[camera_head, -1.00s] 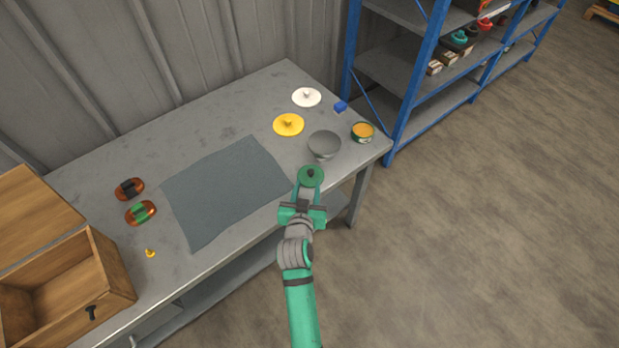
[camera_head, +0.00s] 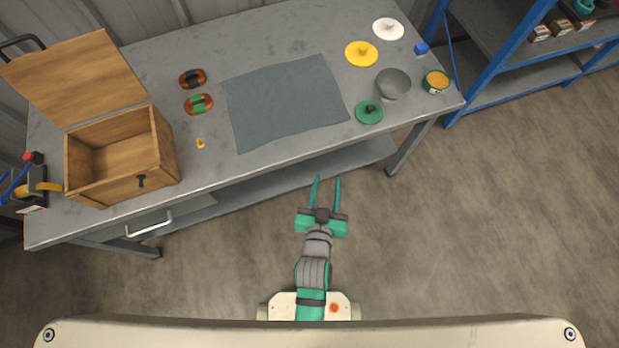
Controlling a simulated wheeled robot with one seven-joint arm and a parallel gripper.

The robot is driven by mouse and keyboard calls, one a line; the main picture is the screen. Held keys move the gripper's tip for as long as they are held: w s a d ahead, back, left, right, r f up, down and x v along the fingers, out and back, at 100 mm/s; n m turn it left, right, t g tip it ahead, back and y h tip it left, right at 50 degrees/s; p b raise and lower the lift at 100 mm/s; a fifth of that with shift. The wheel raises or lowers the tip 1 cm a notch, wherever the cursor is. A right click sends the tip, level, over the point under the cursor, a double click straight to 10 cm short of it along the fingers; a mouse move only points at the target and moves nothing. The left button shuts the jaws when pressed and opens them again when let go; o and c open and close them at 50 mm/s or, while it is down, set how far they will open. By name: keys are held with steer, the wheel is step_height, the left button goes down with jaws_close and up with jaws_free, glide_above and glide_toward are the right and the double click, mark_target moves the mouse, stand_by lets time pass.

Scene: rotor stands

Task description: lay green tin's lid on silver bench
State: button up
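The green lid (camera_head: 369,112), a flat disc with a dark knob, lies on the grey metal bench (camera_head: 290,45) near its front edge, between the grey-blue mat and the grey bowl. The green tin (camera_head: 435,83) stands uncovered at the bench's right end, with orange-yellow contents showing. My gripper (camera_head: 327,179) is open and empty. Its two thin green fingers point toward the bench, in front of its edge and apart from the lid.
A mat (camera_head: 290,103) covers the bench's middle. Near the lid are a grey bowl (camera_head: 393,84), yellow disc (camera_head: 361,54), white disc (camera_head: 388,29) and blue block (camera_head: 421,48). An open wooden box (camera_head: 120,160) stands left. A blue shelf (camera_head: 510,60) is right. Floor in front is clear.

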steer(key=s+a+r+n+y, duration=0.1)
steer(key=s+r, duration=0.3)
steer(key=s, duration=0.5)
steer(key=s+a+r+t+y, duration=0.1)
steer(key=s+a+r, duration=0.3)
steer(key=s, duration=0.5)
steer(key=shift+s+r+n+y, duration=0.3)
steer(key=shift+s+n, duration=0.05)
steer(key=shift+n, duration=0.05)
